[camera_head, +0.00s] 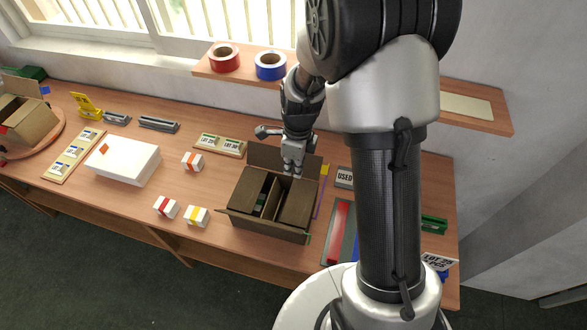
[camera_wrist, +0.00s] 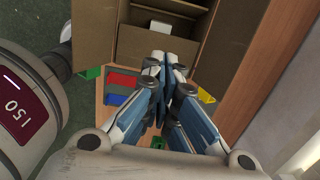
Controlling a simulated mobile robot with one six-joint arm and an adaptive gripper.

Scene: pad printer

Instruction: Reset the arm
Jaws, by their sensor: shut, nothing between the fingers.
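My gripper (camera_head: 293,160) is at the back edge of the open brown cardboard box (camera_head: 262,229) on the table, in the head view. In the wrist view the fingers of my gripper (camera_wrist: 170,62) meet at their tips, shut with nothing between them. The box (camera_wrist: 130,45) lies just beyond the fingertips there, with a small white item (camera_wrist: 152,28) inside. My arm runs from the upper right of the head view and hides part of the table.
A white box (camera_head: 122,163) and small striped cartons (camera_head: 196,216) stand left of the cardboard box. A shelf (camera_head: 215,75) with red tape (camera_head: 225,57) and blue tape (camera_head: 270,66) is above, near the arm. Another open box (camera_head: 27,118) is far left.

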